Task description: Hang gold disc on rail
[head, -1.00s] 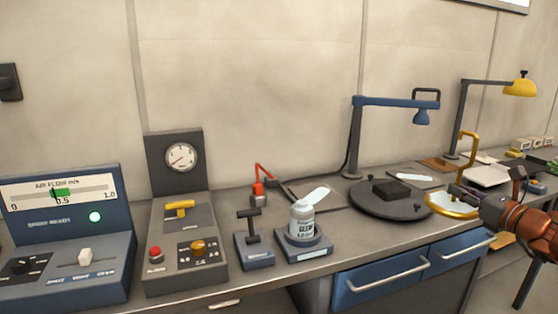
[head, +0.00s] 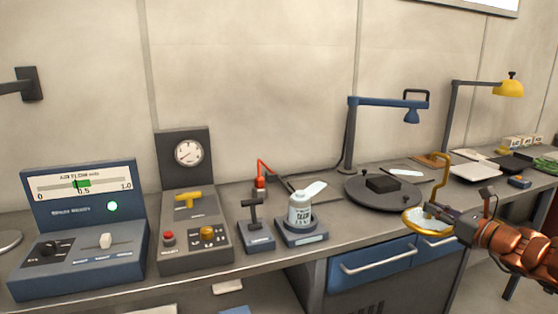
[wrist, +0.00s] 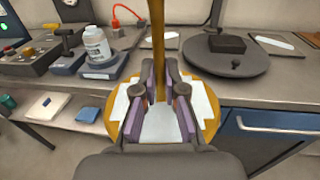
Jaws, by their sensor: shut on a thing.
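The gold disc (head: 428,219) has a gold rim, a pale middle and a tall gold stem bent into a hook at the top. My gripper (head: 452,222) is shut on it, at the right in the head view, in front of the bench edge. In the wrist view the gold disc (wrist: 209,113) spreads on both sides of my fingers (wrist: 160,105), and its stem rises between them. A dark wall bracket (head: 29,84) with a bar running out of the picture shows at the far left; I cannot tell whether it is the rail.
The bench holds a control console (head: 80,235), a gauge panel (head: 190,205), a white bottle (head: 299,210), a dark turntable (head: 383,190), a blue lamp (head: 385,103) and a yellow lamp (head: 508,88). Blue drawers (head: 375,265) are below. The wall above the consoles is bare.

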